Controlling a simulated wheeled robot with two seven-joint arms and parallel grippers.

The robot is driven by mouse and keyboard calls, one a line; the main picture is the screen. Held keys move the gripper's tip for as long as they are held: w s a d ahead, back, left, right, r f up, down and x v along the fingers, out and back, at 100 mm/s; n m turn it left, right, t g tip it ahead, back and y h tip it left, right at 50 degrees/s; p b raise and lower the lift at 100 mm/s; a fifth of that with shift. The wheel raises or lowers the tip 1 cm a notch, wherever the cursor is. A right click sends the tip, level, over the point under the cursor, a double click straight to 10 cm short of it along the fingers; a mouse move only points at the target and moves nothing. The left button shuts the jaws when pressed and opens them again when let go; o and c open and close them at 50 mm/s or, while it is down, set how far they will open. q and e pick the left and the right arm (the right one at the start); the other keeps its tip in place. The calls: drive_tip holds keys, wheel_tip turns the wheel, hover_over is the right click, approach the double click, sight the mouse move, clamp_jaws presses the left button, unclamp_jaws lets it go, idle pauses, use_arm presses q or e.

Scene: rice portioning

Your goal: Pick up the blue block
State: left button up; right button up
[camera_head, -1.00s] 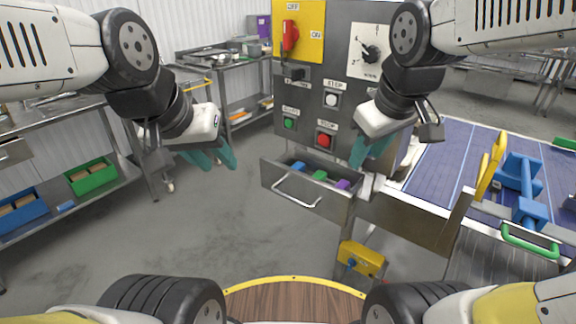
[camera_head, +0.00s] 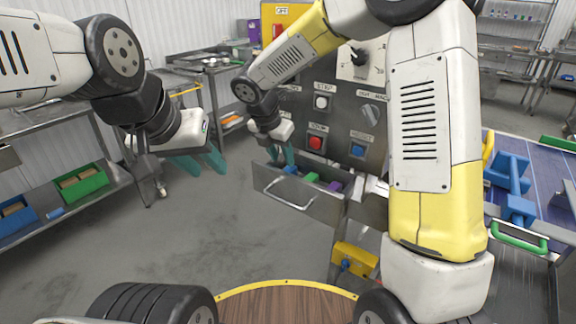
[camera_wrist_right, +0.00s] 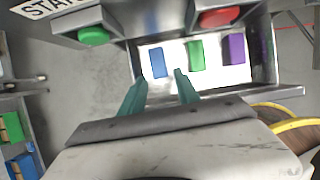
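The blue block (camera_wrist_right: 158,62) lies in the open drawer (camera_wrist_right: 262,55) at its left side, next to a green block (camera_wrist_right: 195,54) and a purple block (camera_wrist_right: 233,49). In the head view the blue block (camera_head: 291,169) shows small beside my right gripper (camera_head: 282,157). In the right wrist view my right gripper (camera_wrist_right: 160,88) is open, its teal fingers apart and pointing at the drawer, with the blue block ahead between their tips and apart from them. My left gripper (camera_head: 200,163) hangs left of the drawer, empty, with its fingers apart.
The drawer handle (camera_head: 290,200) projects toward me. The control panel (camera_head: 330,100) with buttons rises above the drawer. A yellow box (camera_head: 354,259) is below it. Shelves with a green bin (camera_head: 82,186) stand left. A conveyor is at right.

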drive_tip(key=x, duration=0.7)
drive_tip(key=shift+w+f, duration=0.1)
drive_tip(key=shift+f, duration=0.05)
drive_tip(key=shift+c, duration=0.5)
clamp_jaws()
